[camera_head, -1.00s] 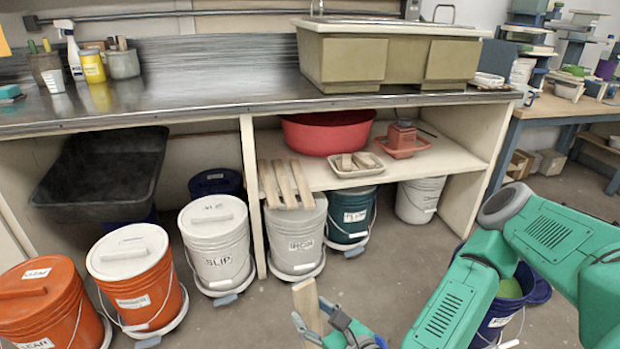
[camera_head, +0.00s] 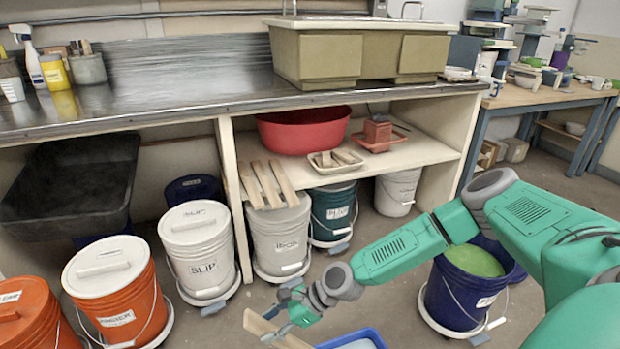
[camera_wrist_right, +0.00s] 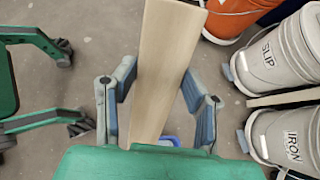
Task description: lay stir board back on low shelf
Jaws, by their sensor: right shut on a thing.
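The stir board (camera_head: 263,326) is a pale flat wooden board. My right gripper (camera_head: 284,308) is shut on it, low in front of the buckets. In the right wrist view the board (camera_wrist_right: 163,70) runs lengthwise between the fingers of my right gripper (camera_wrist_right: 158,92); its near end is hidden by the gripper body. The low shelf (camera_head: 425,150) is under the counter, beyond the gripper and apart from the board. Several similar boards (camera_head: 268,183) lie side by side at its left end, sticking out over its front edge. My left gripper does not show.
A red basin (camera_head: 303,130), a tray of wooden blocks (camera_head: 335,161) and a red scale-like item (camera_head: 378,136) stand on the shelf. The IRON bucket (camera_head: 280,240) and SLIP bucket (camera_head: 198,250) stand below. A blue container (camera_head: 352,336) is at the bottom, near the gripper.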

